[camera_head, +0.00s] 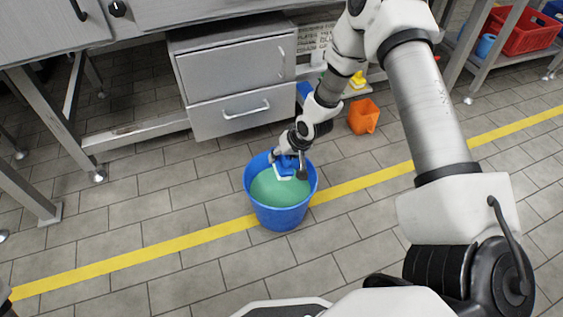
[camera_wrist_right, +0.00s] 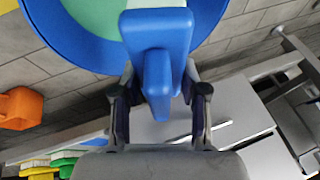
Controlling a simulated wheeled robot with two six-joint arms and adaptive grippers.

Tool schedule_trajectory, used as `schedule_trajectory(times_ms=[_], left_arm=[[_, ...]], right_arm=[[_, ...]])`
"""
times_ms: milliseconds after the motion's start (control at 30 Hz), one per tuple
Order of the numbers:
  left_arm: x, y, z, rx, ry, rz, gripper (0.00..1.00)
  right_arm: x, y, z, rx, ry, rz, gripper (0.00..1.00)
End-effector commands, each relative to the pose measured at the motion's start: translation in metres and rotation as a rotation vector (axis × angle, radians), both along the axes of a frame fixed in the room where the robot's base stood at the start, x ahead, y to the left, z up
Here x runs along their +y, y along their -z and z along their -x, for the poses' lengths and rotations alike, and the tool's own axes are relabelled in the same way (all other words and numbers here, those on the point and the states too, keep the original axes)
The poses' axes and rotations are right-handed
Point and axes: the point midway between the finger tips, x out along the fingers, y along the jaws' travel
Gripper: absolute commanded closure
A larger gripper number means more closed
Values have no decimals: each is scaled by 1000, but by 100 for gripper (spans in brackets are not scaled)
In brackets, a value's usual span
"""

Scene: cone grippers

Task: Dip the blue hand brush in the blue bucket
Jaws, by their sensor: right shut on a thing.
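The blue bucket (camera_head: 280,215) stands on the tiled floor in the head view, with green liquid (camera_head: 275,192) inside. The blue hand brush (camera_head: 286,164) is at the far part of the bucket's opening, its white edge low near the liquid. I cannot tell whether the brush touches the liquid. My right gripper (camera_head: 289,154) is shut on the brush. In the right wrist view the brush (camera_wrist_right: 157,60) fills the middle between the fingers of my right gripper (camera_wrist_right: 157,100), with the bucket's rim (camera_wrist_right: 60,35) beyond. My left gripper is not in view.
An orange container (camera_head: 363,116) stands on the floor right of my right forearm. A steel drawer cabinet (camera_head: 235,85) is behind the bucket. A red crate (camera_head: 525,30) sits on a shelf at the far right. The floor left of the bucket is clear.

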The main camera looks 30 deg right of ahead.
Motion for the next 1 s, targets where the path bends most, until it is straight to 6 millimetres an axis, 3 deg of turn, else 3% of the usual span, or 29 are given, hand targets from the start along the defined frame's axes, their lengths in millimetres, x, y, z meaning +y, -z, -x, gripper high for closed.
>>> schedule_trajectory(times_ms=[400, 767, 1000], left_arm=[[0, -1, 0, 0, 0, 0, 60], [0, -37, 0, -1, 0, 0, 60], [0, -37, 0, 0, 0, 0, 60]], right_arm=[[0, -1, 0, 0, 0, 0, 85], [0, -40, 0, -1, 0, 0, 85], [0, -40, 0, 0, 0, 0, 85]])
